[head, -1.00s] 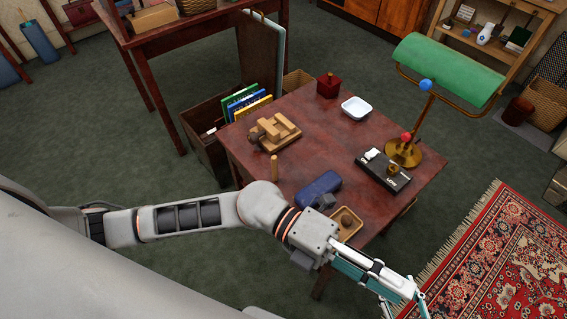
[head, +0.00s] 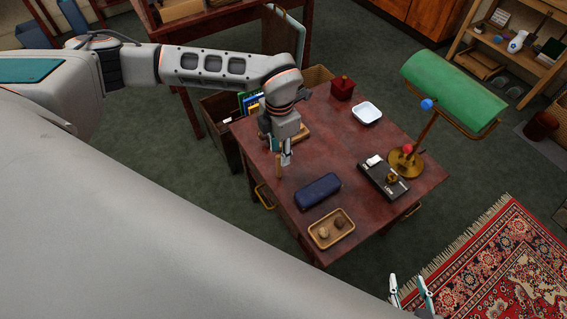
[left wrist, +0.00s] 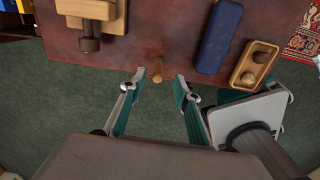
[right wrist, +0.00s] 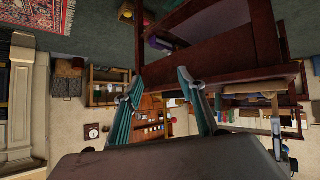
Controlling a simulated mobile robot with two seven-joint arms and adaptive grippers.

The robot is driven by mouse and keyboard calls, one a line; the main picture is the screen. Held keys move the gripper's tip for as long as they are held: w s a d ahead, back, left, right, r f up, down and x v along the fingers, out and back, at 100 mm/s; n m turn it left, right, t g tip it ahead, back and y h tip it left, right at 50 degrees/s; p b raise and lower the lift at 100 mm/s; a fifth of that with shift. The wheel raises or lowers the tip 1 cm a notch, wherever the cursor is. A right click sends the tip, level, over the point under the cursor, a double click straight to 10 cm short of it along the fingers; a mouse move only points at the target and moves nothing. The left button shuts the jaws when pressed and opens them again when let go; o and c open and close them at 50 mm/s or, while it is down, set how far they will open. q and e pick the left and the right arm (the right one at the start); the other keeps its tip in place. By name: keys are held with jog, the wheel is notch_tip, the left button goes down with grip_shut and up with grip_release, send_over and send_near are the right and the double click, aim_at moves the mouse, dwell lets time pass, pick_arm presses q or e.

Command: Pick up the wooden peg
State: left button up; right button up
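The wooden peg (head: 278,169) stands upright near the left edge of the dark red table (head: 330,142). My left gripper (head: 281,153) is over that edge, fingers pointing down, close to the peg. In the left wrist view the peg (left wrist: 157,68) shows between the open fingertips (left wrist: 159,84) and a little beyond them, with a gap on both sides. The left gripper is open and empty. My right gripper (head: 410,290) is low at the front right of the head view, away from the table; its own wrist view shows its fingers (right wrist: 158,84) apart and empty.
A blue case (head: 318,191) and a wooden tray (head: 323,240) with round brown items lie nearby. A wooden clamp-like block (left wrist: 90,15) is on the other side. A black box (head: 383,180), brass lamp (head: 407,160), white dish (head: 367,113) and red box (head: 342,88) stand farther off.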

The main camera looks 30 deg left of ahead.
aim_at(279, 165)
pick_arm(q)
jog(key=f, duration=0.5)
jog(key=f+b, duration=0.1)
jog(key=f, duration=0.1)
jog(key=shift+a+f, duration=0.15)
jog(key=shift+a, duration=0.1)
grip_shut()
